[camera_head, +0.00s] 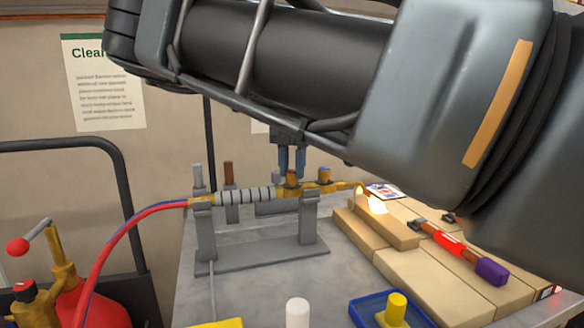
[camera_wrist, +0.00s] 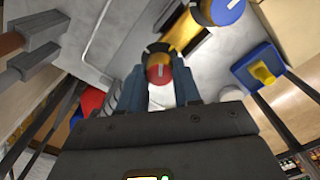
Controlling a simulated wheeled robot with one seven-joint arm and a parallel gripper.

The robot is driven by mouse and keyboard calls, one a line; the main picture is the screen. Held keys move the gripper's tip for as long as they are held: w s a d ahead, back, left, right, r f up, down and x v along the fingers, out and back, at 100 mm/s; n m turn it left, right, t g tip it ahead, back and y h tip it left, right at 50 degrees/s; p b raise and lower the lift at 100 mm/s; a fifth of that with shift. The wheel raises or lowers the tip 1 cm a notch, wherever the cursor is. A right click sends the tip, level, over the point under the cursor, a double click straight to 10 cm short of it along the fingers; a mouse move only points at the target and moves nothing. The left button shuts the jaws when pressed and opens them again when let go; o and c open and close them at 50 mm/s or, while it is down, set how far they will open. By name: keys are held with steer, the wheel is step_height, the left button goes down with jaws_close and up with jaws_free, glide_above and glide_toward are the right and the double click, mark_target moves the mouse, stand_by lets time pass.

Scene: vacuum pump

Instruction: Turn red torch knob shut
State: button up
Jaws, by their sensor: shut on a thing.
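The torch (camera_head: 245,196), brass with a grey ribbed handle, lies level across a grey two-post stand (camera_head: 262,248). A glow shows at its tip (camera_head: 377,203). Its red knob (camera_wrist: 158,75), with a pale line on top, sits between my fingers in the wrist view. My gripper (camera_head: 292,168) points down, its blue fingers shut on the sides of the red knob. In the head view the fingers partly hide that knob (camera_head: 292,179).
Pale bricks (camera_head: 415,255) lie to the right, with a red tool with a purple end (camera_head: 450,243) on them. A blue tray (camera_head: 362,307) holds a yellow piece. A white cylinder (camera_head: 297,312) stands in front. A red hose (camera_head: 125,235) runs left.

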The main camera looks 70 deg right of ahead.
mark_target(292, 172)
steer(key=m, duration=0.6)
steer(key=shift+m, duration=0.4)
stand_by(0.4)
steer(key=o, duration=1.1)
steer(key=shift+c, duration=0.2)
steer(key=shift+r, duration=0.1)
step_height(292, 172, up, 8)
steer(key=shift+f+b, duration=0.2)
steer(key=shift+b, duration=0.15)
